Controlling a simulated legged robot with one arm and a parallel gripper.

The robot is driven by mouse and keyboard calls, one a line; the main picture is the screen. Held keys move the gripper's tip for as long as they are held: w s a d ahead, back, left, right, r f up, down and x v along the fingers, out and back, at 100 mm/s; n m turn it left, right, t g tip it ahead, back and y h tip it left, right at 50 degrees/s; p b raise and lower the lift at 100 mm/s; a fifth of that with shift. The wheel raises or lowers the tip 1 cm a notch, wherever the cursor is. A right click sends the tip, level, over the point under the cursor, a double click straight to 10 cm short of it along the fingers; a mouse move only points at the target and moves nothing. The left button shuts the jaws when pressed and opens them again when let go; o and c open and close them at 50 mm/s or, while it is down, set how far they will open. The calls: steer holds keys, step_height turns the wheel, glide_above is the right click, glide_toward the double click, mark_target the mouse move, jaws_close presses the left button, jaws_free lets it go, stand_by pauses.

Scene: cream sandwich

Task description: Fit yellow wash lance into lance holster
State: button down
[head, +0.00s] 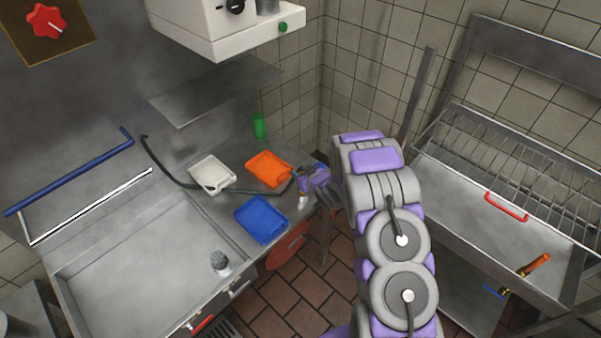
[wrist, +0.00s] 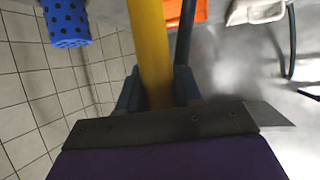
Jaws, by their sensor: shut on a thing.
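The yellow wash lance (wrist: 150,45) runs up from between my gripper's fingers (wrist: 158,92) in the wrist view. My gripper is shut on it. In the head view my gripper (head: 314,179) is small, at the right end of the steel counter, and the lance is hard to make out there. A blue cylinder with dark holes (wrist: 68,22), which looks like the lance holster, shows at the upper left of the wrist view, apart from the lance. I cannot make it out in the head view.
A black hose (head: 165,177) crosses the counter toward my gripper. A steel sink with a rack (head: 520,165) stands at right. Red tiled floor lies between.

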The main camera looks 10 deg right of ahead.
steer(key=c, duration=0.7)
jaws_free()
steer(key=shift+s+r, duration=0.1)
steer(key=v, duration=1.7)
steer(key=shift+d, duration=0.1)
